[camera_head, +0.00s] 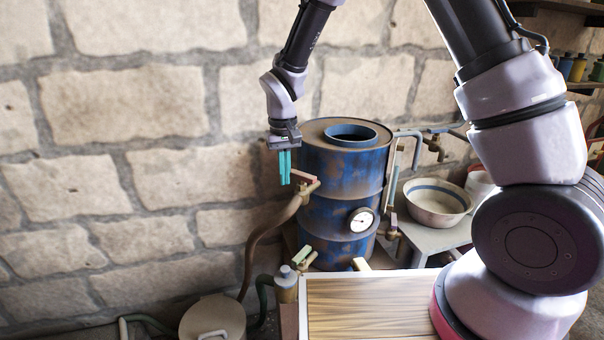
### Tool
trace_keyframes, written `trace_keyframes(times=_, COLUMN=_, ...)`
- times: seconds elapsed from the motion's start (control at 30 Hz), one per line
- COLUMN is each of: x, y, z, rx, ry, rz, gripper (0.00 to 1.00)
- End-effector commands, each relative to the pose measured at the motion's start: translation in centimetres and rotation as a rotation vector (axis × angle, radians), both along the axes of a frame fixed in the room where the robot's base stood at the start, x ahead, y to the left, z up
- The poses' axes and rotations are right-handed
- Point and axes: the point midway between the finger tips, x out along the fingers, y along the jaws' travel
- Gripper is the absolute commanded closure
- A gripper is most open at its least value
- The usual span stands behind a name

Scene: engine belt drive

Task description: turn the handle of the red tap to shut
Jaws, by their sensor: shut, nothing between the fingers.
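A blue, rusty drum (336,165) stands against the stone wall. A tap with a dull red handle (303,177) sticks out from its upper left side, and a brown hose runs down from the tap. The handle points up and to the left from the brass tap body. My gripper (285,180) hangs down with its teal fingers shut and empty, just left of the red handle's left end. I cannot tell whether the fingers touch the handle.
A green-handled tap (302,257) sits lower on the drum's left. A pressure gauge (361,220) is on the drum's front. A bowl (437,202) stands on a small table at right. A wooden tabletop (370,308) is in front. Left of my gripper is free room before the wall.

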Motion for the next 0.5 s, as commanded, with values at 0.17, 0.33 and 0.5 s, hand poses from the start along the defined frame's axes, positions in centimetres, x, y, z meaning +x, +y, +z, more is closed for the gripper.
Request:
trace_keyframes(times=0.17, x=0.1, y=0.0, z=1.9, rx=0.002, ry=-0.004, rz=0.000, gripper=1.00)
trace_keyframes(times=0.33, x=0.1, y=0.1, z=3.9, rx=0.003, ry=-0.002, rz=-0.001, gripper=1.00)
trace_keyframes(times=0.5, x=0.0, y=0.0, z=5.9, rx=0.002, ry=-0.002, rz=0.000, gripper=1.00)
